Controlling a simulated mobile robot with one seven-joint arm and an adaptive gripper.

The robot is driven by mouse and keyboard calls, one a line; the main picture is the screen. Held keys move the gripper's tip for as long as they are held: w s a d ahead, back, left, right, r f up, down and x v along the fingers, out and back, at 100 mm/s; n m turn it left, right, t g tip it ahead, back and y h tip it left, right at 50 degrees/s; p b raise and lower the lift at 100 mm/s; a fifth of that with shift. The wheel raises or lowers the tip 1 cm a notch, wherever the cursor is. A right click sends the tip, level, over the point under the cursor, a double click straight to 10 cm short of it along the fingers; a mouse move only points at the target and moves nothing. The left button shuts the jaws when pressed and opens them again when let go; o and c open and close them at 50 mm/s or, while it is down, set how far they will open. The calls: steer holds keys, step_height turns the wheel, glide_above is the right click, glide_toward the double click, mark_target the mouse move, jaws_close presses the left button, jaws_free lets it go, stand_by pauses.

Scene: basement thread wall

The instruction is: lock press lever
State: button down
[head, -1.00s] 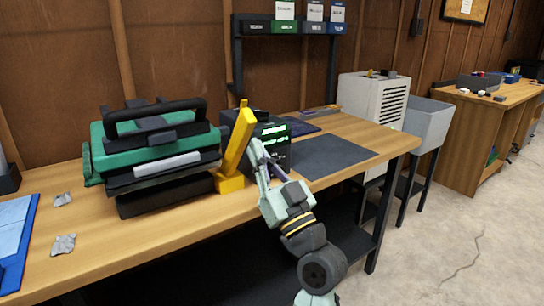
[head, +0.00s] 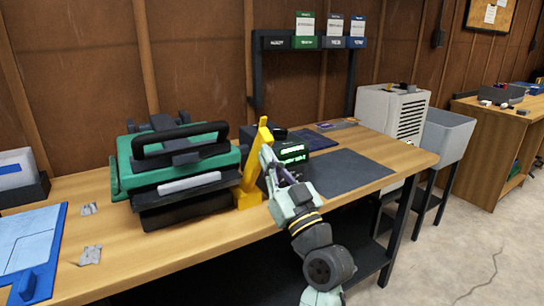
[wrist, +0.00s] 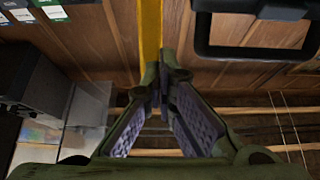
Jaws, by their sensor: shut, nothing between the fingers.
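The press is a green and black machine (head: 180,160) with a black handle loop on top, sitting on the wooden bench. Its yellow lever (head: 253,168) stands at the press's right end, nearly upright with its top tilted slightly right. In the wrist view the lever (wrist: 150,35) rises just beyond my fingertips. My gripper (head: 266,155) is shut and empty, right beside the lever on its right side. In the wrist view the fingers (wrist: 157,78) meet at their tips. I cannot tell whether they touch the lever.
A dark box with a green display (head: 292,153) stands behind my gripper. A dark mat (head: 345,174) lies on the bench to the right. A blue tray (head: 35,245) and crumpled scraps (head: 90,255) lie at left. The black handle loop (wrist: 255,50) is close by in the wrist view.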

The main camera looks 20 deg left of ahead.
mark_target(262, 136)
steer(key=shift+g+h, duration=0.6)
steer(key=shift+h, duration=0.2)
steer(key=r+p, duration=0.1)
steer(key=w+a+r+p, duration=0.1)
steer(key=p, duration=0.1)
steer(key=w+a+r+p, duration=0.1)
steer(key=shift+a+r, duration=0.2)
steer(key=shift+r, duration=0.1)
steer(key=x, duration=0.8)
steer(key=shift+w+a+f, duration=0.25)
steer(key=shift+a+r, duration=0.15)
steer(key=shift+s, duration=0.1)
